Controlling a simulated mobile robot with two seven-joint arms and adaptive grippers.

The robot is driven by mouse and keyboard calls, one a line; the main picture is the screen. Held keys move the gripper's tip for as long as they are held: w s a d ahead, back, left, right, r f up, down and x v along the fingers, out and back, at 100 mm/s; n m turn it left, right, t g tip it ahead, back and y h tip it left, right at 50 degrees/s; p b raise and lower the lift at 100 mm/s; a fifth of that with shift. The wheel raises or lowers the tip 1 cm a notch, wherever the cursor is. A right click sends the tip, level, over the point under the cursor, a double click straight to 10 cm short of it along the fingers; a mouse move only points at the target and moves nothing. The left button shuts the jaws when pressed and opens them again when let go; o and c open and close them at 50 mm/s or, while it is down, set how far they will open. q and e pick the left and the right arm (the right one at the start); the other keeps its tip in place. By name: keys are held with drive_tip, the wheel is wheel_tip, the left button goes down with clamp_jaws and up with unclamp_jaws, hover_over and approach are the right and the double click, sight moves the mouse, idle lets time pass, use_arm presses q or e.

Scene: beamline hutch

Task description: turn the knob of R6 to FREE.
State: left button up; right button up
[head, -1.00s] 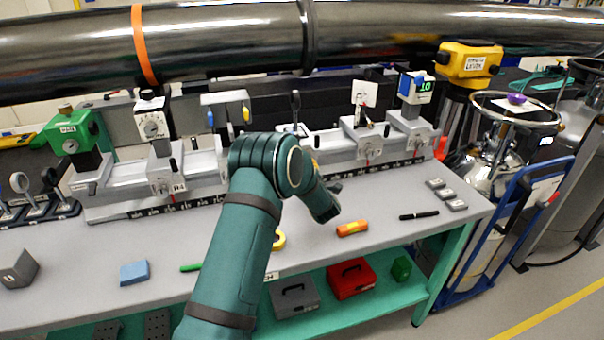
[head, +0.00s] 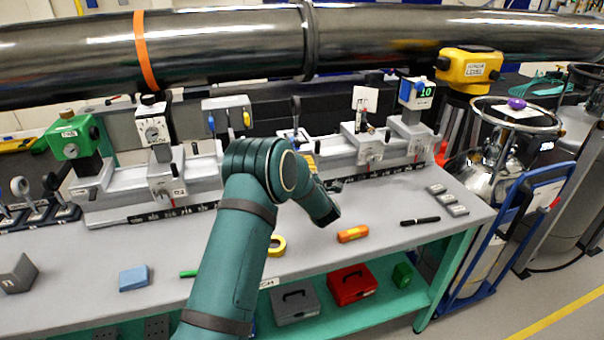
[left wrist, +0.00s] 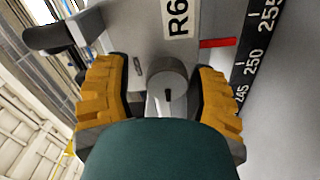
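The R6 label (left wrist: 178,17) is on a grey carriage in the left wrist view. Below it is the round grey knob (left wrist: 168,78), with a dark mark on its face. My left gripper (left wrist: 163,85) is open, with one yellow finger on each side of the knob. A gap shows beside the knob on both sides; the left one looks wider. In the head view my left arm hides the knob and most of the gripper; a bit of yellow finger shows. My right gripper is in neither view.
The carriage sits by a black scale (left wrist: 252,55) with a red pointer (left wrist: 218,43). A black lever (left wrist: 52,37) sticks out at upper left. On the bench (head: 385,215) are an orange object (head: 352,234), yellow tape (head: 276,246) and a black pen (head: 420,221). A large pipe (head: 220,45) crosses above.

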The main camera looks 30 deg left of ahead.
use_arm(q)
drive_tip(key=shift+d+f, duration=0.1)
drive_tip(key=shift+f, duration=0.1)
drive_tip(key=shift+d, duration=0.1)
drive_tip(key=shift+s+d, duration=0.15)
drive_tip(key=shift+s, duration=0.05)
drive_tip(key=v, duration=1.1)
drive_tip(key=shift+s, duration=0.25)
drive_tip(key=shift+d, duration=0.15)
